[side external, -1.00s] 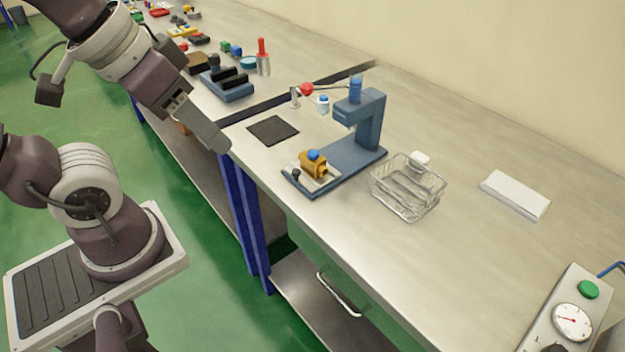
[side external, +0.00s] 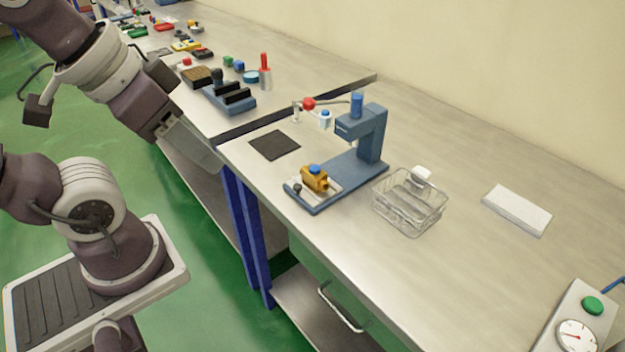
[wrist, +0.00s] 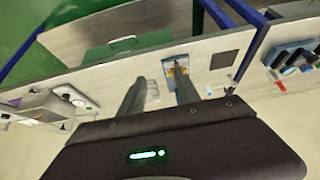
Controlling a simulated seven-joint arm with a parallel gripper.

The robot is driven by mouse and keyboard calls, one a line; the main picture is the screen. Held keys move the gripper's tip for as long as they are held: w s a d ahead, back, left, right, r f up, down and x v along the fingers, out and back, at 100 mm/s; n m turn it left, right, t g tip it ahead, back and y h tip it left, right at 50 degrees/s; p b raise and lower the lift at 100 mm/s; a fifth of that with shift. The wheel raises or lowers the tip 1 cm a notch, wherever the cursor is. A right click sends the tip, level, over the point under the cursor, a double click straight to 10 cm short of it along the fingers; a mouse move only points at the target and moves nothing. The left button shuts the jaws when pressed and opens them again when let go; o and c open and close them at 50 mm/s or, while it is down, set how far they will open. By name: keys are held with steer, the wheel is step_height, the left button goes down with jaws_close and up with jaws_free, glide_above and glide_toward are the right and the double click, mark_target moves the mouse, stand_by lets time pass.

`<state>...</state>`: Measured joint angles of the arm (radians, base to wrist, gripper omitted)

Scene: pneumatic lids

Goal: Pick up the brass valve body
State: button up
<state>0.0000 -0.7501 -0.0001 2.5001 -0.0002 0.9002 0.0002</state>
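The brass valve body (side external: 316,184), yellow-gold with a blue top, sits on a light plate at the front end of the blue press base (side external: 334,187). In the wrist view the brass valve body (wrist: 179,72) shows small, just beyond the tip of the right-hand finger. My gripper (wrist: 159,80) is open and empty, its two dark fingers apart. In the side view my gripper (side external: 213,160) hangs at the bench's left edge, well left of the valve body and touching nothing I can see. Its fingertips are hard to make out there.
The blue press (side external: 372,130) rises behind the valve body, with a red-knobbed lever (side external: 309,104). A clear wire basket (side external: 410,205) stands to its right. A dark mat (side external: 274,145) lies left of it. A white block (side external: 517,210) and gauge panel (side external: 575,325) are farther right.

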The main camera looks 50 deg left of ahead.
stand_by(0.4)
steer(key=o, duration=0.5)
steer(key=shift+o, duration=0.2)
steer(key=n+h, duration=1.1)
steer(key=n, duration=1.2)
glide_toward(312, 167)
steer(key=w+d, duration=0.1)
steer(key=d, duration=0.1)
steer(key=shift+g, duration=0.4)
steer(key=x, duration=0.7)
steer(key=shift+w+a+f, duration=0.1)
steer(key=shift+a+f, duration=0.1)
steer(key=shift+f, duration=0.15)
